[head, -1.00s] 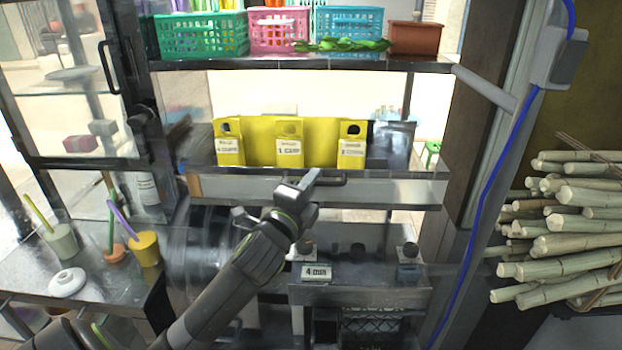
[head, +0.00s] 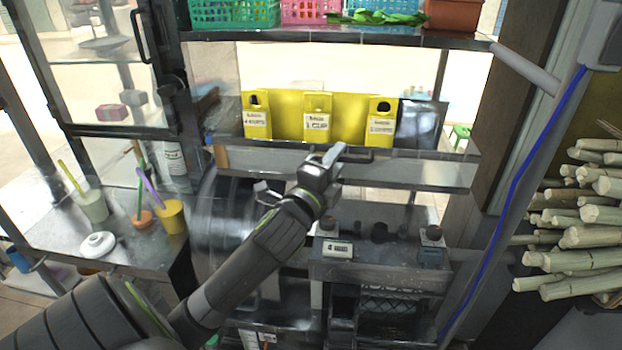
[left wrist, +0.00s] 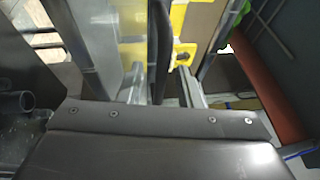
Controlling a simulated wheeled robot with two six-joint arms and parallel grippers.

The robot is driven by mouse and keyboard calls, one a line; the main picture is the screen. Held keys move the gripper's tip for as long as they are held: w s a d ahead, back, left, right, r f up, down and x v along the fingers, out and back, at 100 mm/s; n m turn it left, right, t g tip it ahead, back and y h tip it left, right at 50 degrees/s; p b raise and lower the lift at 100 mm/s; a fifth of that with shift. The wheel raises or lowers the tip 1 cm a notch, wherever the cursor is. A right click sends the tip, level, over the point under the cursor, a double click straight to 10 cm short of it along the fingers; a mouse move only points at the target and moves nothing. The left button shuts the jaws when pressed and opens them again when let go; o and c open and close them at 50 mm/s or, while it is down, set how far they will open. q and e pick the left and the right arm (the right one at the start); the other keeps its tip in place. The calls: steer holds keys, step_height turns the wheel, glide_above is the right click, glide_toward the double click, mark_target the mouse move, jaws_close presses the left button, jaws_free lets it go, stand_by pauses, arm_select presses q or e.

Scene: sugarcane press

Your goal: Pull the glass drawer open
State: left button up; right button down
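The glass drawer (head: 425,172) is a wide, see-through front under the yellow boxes on the rack. Its dark bar handle (head: 358,156) sticks out near the middle of the front. The drawer looks shut. My left gripper (head: 335,155) is at the left end of the handle in the head view. In the left wrist view, the dark handle bar (left wrist: 159,45) runs between the two fingers of the left gripper (left wrist: 163,88), with small gaps beside it, so the gripper looks open around it. My right gripper is in neither view.
Yellow labelled boxes (head: 318,115) stand above the drawer. A lower metal unit (head: 385,262) sits below. A side table (head: 60,225) holds cups (head: 172,216) at left. Sugarcane stalks (head: 585,220) are stacked at right beside a post with a blue cable (head: 515,190).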

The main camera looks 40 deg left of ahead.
arm_select(q)
steer(key=p+v, duration=0.5)
steer(key=v, duration=1.1)
steer(key=shift+s, duration=0.3)
steer(key=shift+a, duration=0.1)
